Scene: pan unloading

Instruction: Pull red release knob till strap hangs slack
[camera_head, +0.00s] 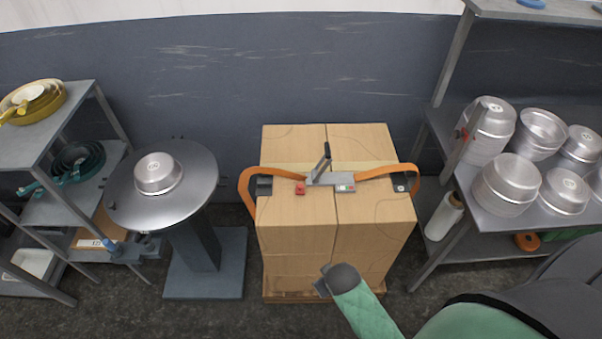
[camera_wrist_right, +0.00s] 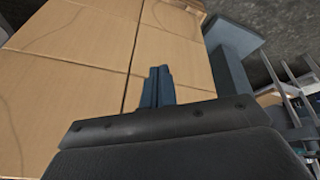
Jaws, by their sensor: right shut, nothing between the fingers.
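An orange strap (camera_head: 375,171) runs over the top of a stack of cardboard boxes (camera_head: 290,225). It bows out in loose loops at the left and right edges. A grey buckle (camera_head: 325,180) with a raised dark lever sits on the strap at the middle of the top. The red release knob (camera_head: 300,188) is at the buckle's left end. My right gripper (camera_head: 322,284) is low in front of the boxes, apart from the knob. In the right wrist view its fingers (camera_wrist_right: 158,86) are together and empty, with box faces behind. My left gripper is not in view.
A round pedestal table (camera_head: 120,200) with a metal pan (camera_head: 158,173) stands left of the boxes. A shelf with stacked pans (camera_head: 507,183) stands at the right. A shelf with yellow pans (camera_head: 34,100) is at the far left. Space above the boxes is clear.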

